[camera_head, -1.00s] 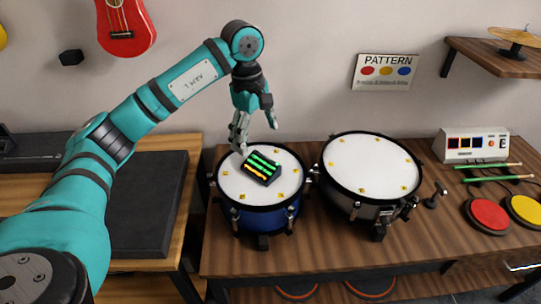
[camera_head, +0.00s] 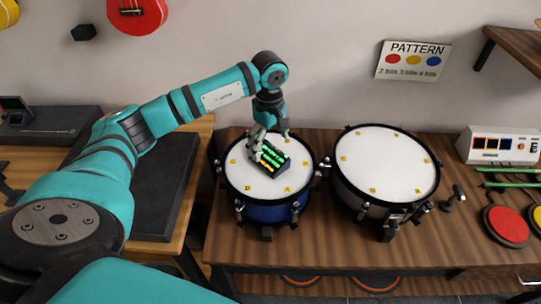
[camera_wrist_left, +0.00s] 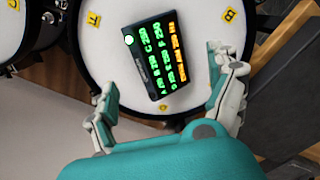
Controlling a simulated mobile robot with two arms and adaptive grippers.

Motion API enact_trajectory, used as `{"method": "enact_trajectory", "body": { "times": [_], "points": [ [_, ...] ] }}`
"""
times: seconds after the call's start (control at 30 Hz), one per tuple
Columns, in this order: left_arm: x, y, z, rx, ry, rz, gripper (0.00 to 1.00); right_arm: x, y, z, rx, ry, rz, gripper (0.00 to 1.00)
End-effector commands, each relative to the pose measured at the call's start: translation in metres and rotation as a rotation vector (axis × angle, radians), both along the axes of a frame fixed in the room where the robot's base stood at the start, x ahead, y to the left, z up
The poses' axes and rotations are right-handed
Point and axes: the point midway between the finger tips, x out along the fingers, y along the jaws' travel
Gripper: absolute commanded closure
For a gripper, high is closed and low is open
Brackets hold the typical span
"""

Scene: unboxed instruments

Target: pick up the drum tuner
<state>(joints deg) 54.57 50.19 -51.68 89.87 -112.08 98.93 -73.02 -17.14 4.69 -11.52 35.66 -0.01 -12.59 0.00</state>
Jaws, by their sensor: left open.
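The drum tuner (camera_head: 274,155) is a small dark box with a lit green and orange display. It lies on the white head of the blue drum (camera_head: 260,186). My left gripper (camera_head: 268,141) is just above and behind it in the head view. In the left wrist view the drum tuner (camera_wrist_left: 148,54) lies beyond and between the spread fingers of my left gripper (camera_wrist_left: 160,88), with gaps on both sides. The left gripper is open and empty. My right gripper is not in view.
A second, grey drum (camera_head: 385,165) stands right of the blue one on the wooden table (camera_head: 330,258). Drum sticks (camera_head: 510,170), coloured pads (camera_head: 508,225) and a control box (camera_head: 497,145) are at the right. A pattern sign (camera_head: 412,60) hangs on the wall.

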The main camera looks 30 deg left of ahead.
Motion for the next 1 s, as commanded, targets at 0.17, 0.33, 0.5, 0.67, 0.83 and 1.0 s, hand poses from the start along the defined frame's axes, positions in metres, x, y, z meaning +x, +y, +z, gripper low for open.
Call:
{"method": "enact_trajectory", "body": {
  "times": [0.17, 0.33, 0.5, 0.67, 0.83, 1.0],
  "points": [
    [-0.003, -0.001, -0.013, 0.000, 0.004, 0.000, 0.10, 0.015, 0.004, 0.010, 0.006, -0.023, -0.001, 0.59],
    [-0.005, -0.002, -0.040, -0.001, 0.003, 0.000, 0.10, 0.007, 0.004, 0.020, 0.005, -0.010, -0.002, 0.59],
    [-0.004, -0.002, -0.053, -0.001, 0.000, 0.000, 0.10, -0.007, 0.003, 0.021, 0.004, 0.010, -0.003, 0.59],
    [-0.004, -0.001, -0.054, 0.000, 0.000, 0.000, 0.10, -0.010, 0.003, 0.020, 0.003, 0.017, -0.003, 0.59],
    [-0.004, -0.001, -0.054, 0.000, 0.000, 0.000, 0.25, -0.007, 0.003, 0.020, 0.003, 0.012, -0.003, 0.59],
    [-0.004, -0.001, -0.054, 0.000, 0.000, 0.000, 0.48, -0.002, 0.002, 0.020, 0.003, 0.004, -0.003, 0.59]
  ]
}}
